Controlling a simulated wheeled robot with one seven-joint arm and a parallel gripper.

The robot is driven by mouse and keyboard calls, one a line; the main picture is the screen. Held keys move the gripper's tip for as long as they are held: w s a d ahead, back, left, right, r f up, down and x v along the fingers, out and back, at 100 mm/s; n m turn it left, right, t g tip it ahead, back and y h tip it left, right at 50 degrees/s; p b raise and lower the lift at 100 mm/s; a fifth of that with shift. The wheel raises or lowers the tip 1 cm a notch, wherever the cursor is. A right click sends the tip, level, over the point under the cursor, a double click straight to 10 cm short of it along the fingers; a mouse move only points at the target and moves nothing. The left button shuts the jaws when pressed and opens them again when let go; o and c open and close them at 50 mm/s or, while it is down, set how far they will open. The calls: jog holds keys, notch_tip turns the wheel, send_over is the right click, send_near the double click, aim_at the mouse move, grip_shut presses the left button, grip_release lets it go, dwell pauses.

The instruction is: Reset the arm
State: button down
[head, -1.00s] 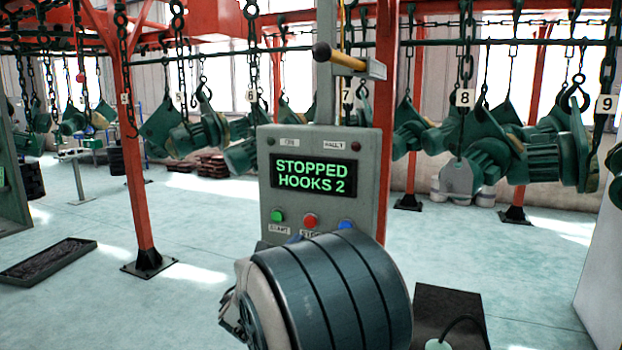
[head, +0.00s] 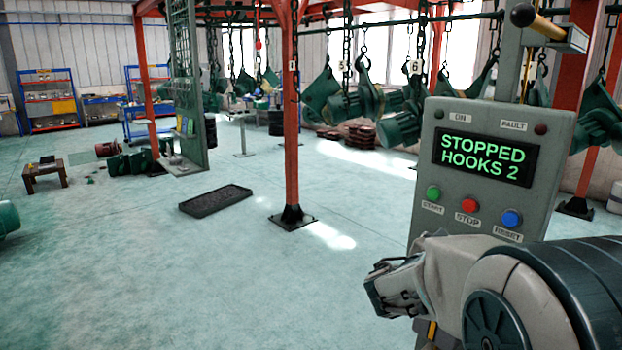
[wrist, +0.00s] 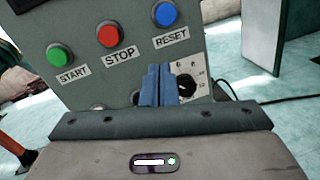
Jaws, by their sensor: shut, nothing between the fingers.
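My arm reaches in at the lower right of the head view, and my gripper (head: 392,290) sits below and left of the control box's buttons. In the wrist view my gripper (wrist: 158,72) shows two blue fingers pressed together with nothing between them. They stand in front of the grey control box (head: 415,226), below its blue RESET button (head: 511,218). The button also shows in the wrist view (wrist: 165,14). The fingers hide part of the box face and a dial (wrist: 186,84). The display (head: 486,160) reads "STOPPED HOOKS 2".
A green START button (head: 433,193) and a red STOP button (head: 470,204) are on the same panel. A red post (head: 291,120) stands left of the box. A black tray (head: 215,201) lies on the floor. Green parts hang from chains behind. The floor at left is mostly clear.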

jog(key=s+a+f+m+g+y, duration=0.1)
jog(key=s+f+m+g+y, duration=0.2)
jog(key=s+f+m+y, duration=0.25)
jog(key=s+a+f+m+g+y, duration=0.2)
jog(key=s+f+m+g, duration=0.2)
jog(key=s+m, duration=0.4)
jog(key=s+a+f+m+y, duration=0.1)
jog(key=s+a+m+y, duration=0.2)
jog(key=a, duration=0.4)
jog(key=s+a+f+m+t+y, duration=0.1)
jog(key=s+a+f+m+y, duration=0.1)
jog(key=s+a+m+y, duration=0.2)
jog(key=shift+s+a+f+m+y, duration=0.25)
jog(key=shift+a+y, duration=0.5)
jog(key=shift+a, duration=1.05)
jog(key=shift+w, duration=0.1)
